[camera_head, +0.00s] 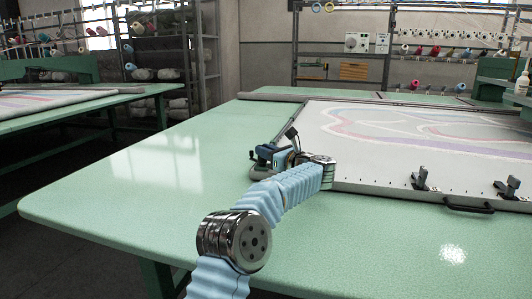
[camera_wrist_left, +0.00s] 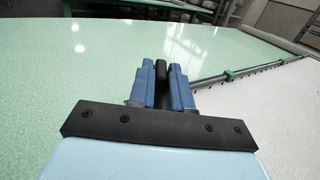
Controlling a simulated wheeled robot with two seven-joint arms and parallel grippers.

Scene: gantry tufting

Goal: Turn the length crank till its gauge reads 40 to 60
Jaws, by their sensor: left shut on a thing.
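My left gripper (camera_head: 268,153) is at the left edge of the white framed panel, over a small grey fitting (camera_head: 260,173) on the green table. In the left wrist view its blue fingers (camera_wrist_left: 163,85) are closed around a dark upright grip (camera_wrist_left: 162,72), which looks like the crank's handle. The rest of the crank is mostly hidden by my gripper and wrist. I cannot make out a length gauge or its reading in either view. My right gripper is not in view.
The green table (camera_head: 120,185) is clear to the left. The white panel (camera_head: 400,160) has black clamps (camera_head: 420,181) and a black handle (camera_head: 468,205) along its near edge. Yarn shelves (camera_head: 198,60) and a wall rack with a round dial plate (camera_head: 356,42) stand behind.

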